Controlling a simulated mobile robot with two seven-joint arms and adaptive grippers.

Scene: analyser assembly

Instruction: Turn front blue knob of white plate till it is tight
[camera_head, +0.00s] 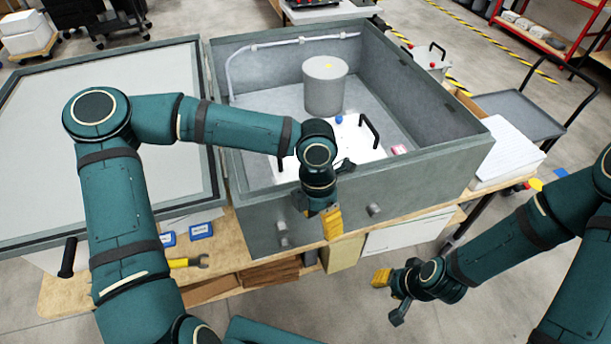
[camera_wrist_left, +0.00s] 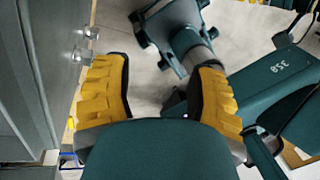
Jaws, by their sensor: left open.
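The white plate (camera_head: 361,141) lies inside the open grey box, with a black handle (camera_head: 369,131) at its right. One blue knob (camera_head: 339,119) shows at the plate's back edge. No front blue knob shows; my left arm covers part of the plate's front. My left gripper (camera_head: 318,208) is open and empty, pointing down outside the box's front wall, apart from the plate. Its two yellow fingers stand wide apart in the left wrist view (camera_wrist_left: 165,92). My right gripper (camera_head: 388,295) is low at the right, its fingers apart and empty.
The grey box (camera_head: 440,158) has high walls and front latches (camera_head: 375,210). A grey cylinder (camera_head: 325,85) stands inside at the back. A pink-red item (camera_head: 399,149) lies right of the plate. The open lid (camera_head: 40,120) lies left. A yellow wrench (camera_head: 188,262) lies on the bench.

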